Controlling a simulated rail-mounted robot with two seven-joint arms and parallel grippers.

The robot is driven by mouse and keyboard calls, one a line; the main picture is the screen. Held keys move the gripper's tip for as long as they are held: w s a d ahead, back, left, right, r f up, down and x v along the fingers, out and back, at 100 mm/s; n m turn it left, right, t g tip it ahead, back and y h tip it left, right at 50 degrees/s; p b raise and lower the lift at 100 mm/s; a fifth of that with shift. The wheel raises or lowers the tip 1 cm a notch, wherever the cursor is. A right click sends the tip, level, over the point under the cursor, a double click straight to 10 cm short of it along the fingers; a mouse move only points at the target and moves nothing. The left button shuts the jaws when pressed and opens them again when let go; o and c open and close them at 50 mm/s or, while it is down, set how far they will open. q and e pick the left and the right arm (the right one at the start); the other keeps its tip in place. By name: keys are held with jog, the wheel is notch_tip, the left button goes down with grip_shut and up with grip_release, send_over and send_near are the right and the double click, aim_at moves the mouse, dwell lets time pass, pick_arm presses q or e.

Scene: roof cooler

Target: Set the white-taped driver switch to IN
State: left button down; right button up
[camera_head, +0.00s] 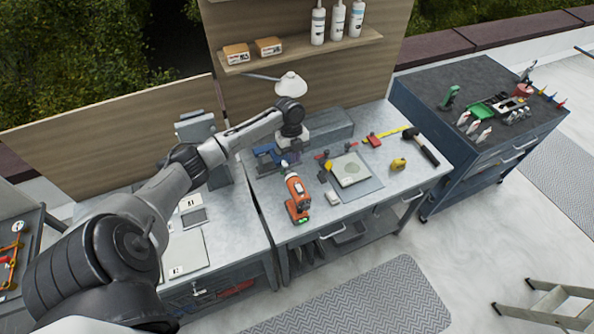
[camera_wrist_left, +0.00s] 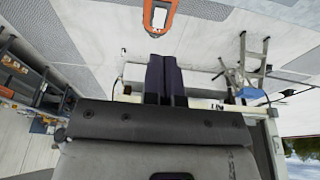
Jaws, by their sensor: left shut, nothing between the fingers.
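An orange and black driver (camera_head: 297,198) with a green patch at its lower end lies on the grey workbench (camera_head: 345,205). White tape and the switch position cannot be made out at this size. My left gripper (camera_head: 291,158) is over the bench just behind the driver's far end, partly hidden by my own wrist. In the left wrist view its dark fingers (camera_wrist_left: 165,78) are together with nothing between them. An orange thing with a white patch (camera_wrist_left: 157,18) shows at the top of that view; I cannot tell whether it is the driver. My right gripper is not in view.
A blue tool (camera_head: 266,157) is left of my left gripper. A grey mat with a pale plate (camera_head: 350,169), a yellow tape measure (camera_head: 398,164) and a hammer (camera_head: 422,147) lie to the right. A shelf (camera_head: 300,52) with bottles and boxes hangs behind. The bench front right is clear.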

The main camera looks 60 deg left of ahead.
pick_arm(q)
jog(key=shift+w+a+r, duration=0.1)
jog(key=shift+a+r, duration=0.25)
jog(key=shift+r, duration=0.3)
jog(key=shift+a+r, duration=0.35)
jog(key=shift+r, duration=0.3)
